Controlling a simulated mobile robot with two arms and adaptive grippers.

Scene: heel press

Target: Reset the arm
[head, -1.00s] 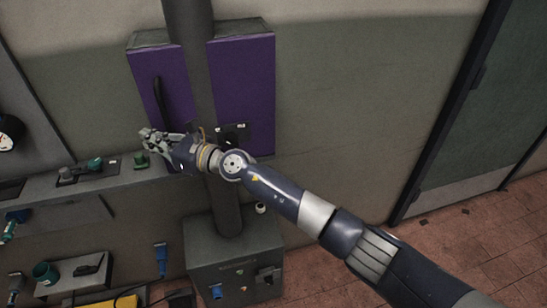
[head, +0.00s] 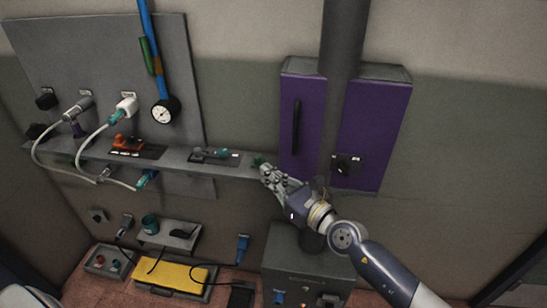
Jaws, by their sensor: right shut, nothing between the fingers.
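My right arm comes in from the lower right of the head view. My right gripper (head: 269,176) is shut and empty. It points up and left, in front of the right end of the grey shelf (head: 185,162) and just below the left purple panel. A small green knob (head: 257,162) on the shelf end is right by the fingertips; I cannot tell whether they touch. My left gripper does not show.
Two purple panels (head: 375,128) flank a grey column (head: 344,50). A grey box (head: 305,262) stands below. On the left, a wall board holds white cables (head: 88,138), a gauge (head: 163,114) and an orange switch (head: 128,143). A yellow case (head: 170,275) lies low down.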

